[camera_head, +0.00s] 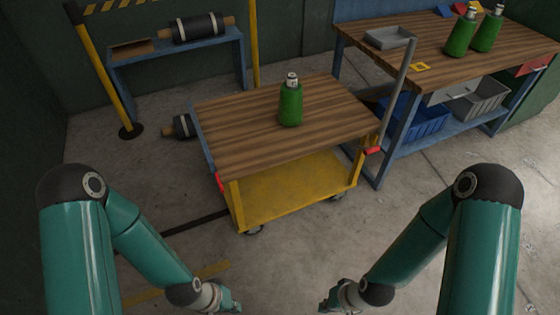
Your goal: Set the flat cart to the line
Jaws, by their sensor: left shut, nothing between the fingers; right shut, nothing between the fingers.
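The flat cart (240,140) stands ahead of me, with a brown wooden top, a yellow lower deck (300,186) and dark wheels. A grey upright bar with a red grip (373,150) rises at its right side. A green bottle-like object (291,104) stands upright on its top. A yellow line (178,284) on the floor lies in front of the cart, partly hidden by my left arm. My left gripper (232,306) is low at the bottom edge, shut and empty. My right gripper (326,303) is beside it to the right, shut and empty. Both are apart from the cart.
A workbench (440,50) with a grey tray (389,38), green bottles and lower bins stands at the right. A blue-legged rack (175,48) holds a dark roller behind left. A yellow post (104,78) stands left. A dark strip (196,224) crosses the floor.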

